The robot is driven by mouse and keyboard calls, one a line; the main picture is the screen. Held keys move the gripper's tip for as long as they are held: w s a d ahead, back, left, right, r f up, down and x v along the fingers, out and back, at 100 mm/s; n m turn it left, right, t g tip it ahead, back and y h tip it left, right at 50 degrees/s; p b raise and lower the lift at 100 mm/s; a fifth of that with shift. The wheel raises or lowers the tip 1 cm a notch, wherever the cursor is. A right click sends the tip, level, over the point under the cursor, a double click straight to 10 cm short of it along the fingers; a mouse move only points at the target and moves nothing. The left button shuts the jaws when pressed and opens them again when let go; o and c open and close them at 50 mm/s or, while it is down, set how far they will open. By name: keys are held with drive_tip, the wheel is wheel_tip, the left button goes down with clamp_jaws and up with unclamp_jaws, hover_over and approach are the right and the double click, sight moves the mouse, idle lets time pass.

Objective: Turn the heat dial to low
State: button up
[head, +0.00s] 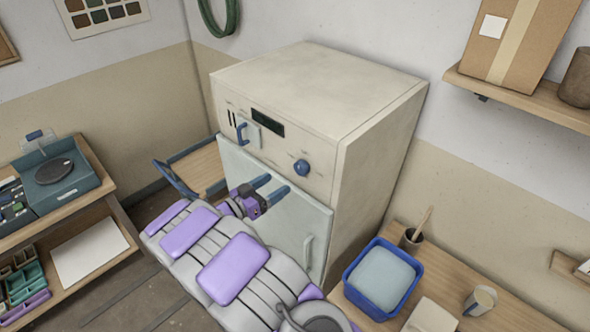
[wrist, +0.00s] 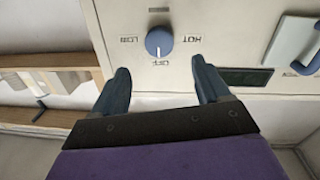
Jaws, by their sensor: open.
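The blue round heat dial (head: 301,168) is on the upper front panel of a cream cabinet (head: 385,130). In the wrist view, which is upside down, the dial (wrist: 159,42) has a pale mark pointing at the OFF label (wrist: 164,64). The LOW label (wrist: 128,40) is on the picture's left and the HOT label (wrist: 191,40) on its right. My gripper (head: 271,187) is open and empty in front of the cabinet, left of and below the dial in the head view. In the wrist view my gripper's fingertips (wrist: 160,70) are apart, with the dial beyond and between them, untouched.
A blue lever handle (head: 242,131) and a dark display (head: 268,121) are on the same panel. The door (head: 262,212) below has a pale handle (head: 307,250). A bench with a blue tub (head: 350,296) stands at right, a shelf unit (head: 110,195) at left.

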sight(298, 169)
drive_tip(key=x, duration=0.9)
drive_tip(key=shift+w, duration=0.2)
drive_tip(key=c, duration=1)
